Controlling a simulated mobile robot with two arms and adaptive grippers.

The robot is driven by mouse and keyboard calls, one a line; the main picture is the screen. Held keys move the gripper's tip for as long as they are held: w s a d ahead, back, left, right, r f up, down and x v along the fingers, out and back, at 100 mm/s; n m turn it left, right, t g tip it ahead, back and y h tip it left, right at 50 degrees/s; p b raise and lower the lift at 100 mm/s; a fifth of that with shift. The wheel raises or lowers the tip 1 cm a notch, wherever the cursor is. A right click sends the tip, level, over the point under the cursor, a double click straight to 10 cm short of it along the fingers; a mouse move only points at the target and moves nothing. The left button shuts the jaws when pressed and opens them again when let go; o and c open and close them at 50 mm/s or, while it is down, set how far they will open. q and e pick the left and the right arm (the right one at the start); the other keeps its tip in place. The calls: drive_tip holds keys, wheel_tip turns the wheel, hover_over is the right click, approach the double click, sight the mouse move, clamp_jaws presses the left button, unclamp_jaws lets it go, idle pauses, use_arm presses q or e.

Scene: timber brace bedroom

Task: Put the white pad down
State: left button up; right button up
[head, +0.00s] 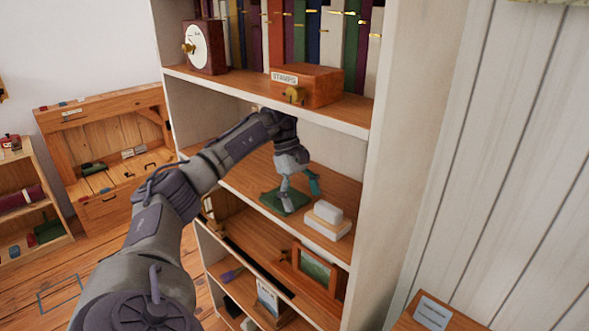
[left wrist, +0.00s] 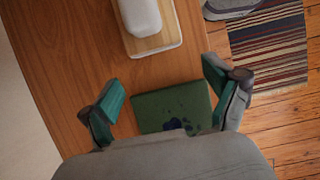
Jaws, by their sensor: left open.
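A white, rounded pad (head: 328,211) lies on a larger block with pale sides (head: 326,227), on the middle shelf (head: 345,189) of a tall bookcase. In the left wrist view the white pad (left wrist: 141,14) shows at the top, and the block under it has a wooden top (left wrist: 156,41). My left gripper (head: 300,196) is open and empty, pointing down to the left of the white pad and apart from it. A flat green square (head: 272,201) with a dark mark lies on the shelf by its fingers; in the left wrist view this green square (left wrist: 170,107) shows between them. My right gripper is out of view.
The shelf above holds a stamps box (head: 318,88), a dial clock (head: 203,48) and several books. The shelf below holds a picture frame (head: 318,268). The bookcase's right side panel (head: 395,150) bounds the shelf. Bare wood shows behind the white pad.

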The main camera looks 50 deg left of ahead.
sight(296, 205)
use_arm(q)
drive_tip(key=shift+s+a, duration=0.15)
drive_tip(key=shift+a, duration=1.45)
drive_tip(key=shift+s, duration=0.15)
